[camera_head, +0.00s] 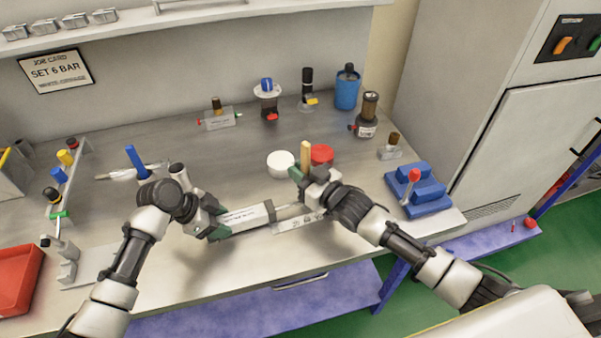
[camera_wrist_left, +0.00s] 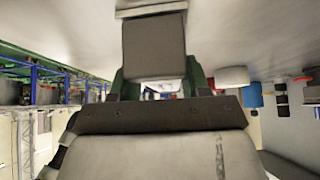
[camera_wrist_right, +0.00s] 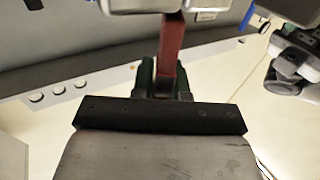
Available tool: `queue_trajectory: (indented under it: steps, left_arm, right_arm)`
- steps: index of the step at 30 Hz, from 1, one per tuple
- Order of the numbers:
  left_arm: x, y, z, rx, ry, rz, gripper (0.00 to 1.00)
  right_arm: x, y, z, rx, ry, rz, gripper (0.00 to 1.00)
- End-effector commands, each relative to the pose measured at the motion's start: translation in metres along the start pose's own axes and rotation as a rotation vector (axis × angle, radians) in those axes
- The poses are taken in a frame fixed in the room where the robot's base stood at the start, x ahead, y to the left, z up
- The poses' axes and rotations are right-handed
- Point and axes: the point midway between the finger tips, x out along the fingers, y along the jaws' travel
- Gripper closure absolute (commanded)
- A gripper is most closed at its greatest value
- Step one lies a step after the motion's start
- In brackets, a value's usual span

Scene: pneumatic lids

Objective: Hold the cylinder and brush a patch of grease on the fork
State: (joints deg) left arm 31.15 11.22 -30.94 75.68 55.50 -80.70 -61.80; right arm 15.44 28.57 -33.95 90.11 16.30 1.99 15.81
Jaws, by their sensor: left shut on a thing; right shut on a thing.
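My left gripper (camera_head: 212,217) is shut on the grey cylinder (camera_head: 247,218), which lies level above the front of the bench. Its dark body also shows between the fingers in the left wrist view (camera_wrist_left: 155,48). A thin rod (camera_head: 288,211) runs from its right end toward my right gripper. My right gripper (camera_head: 305,180) is shut on the brush (camera_head: 305,153), whose tan handle stands up above the fingers. The brush shows reddish in the right wrist view (camera_wrist_right: 171,55). The fork and bristles are hard to make out; I cannot tell whether they touch.
A white round tin (camera_head: 280,162) and a red round lid (camera_head: 321,153) stand just behind my right gripper. A blue block (camera_head: 418,190) is at the right, a red tray (camera_head: 18,279) at the left.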

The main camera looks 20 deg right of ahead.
Motion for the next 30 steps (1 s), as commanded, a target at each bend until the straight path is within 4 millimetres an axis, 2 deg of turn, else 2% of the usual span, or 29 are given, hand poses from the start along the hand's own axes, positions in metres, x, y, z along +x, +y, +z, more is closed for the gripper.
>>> queue_trajectory:
  steps: [30]
  left_arm:
    - [0.001,0.001,-0.001,0.005,0.001,0.005,0.74]
  right_arm:
    - [-0.017,-0.008,-0.002,0.000,-0.002,0.000,1.00]
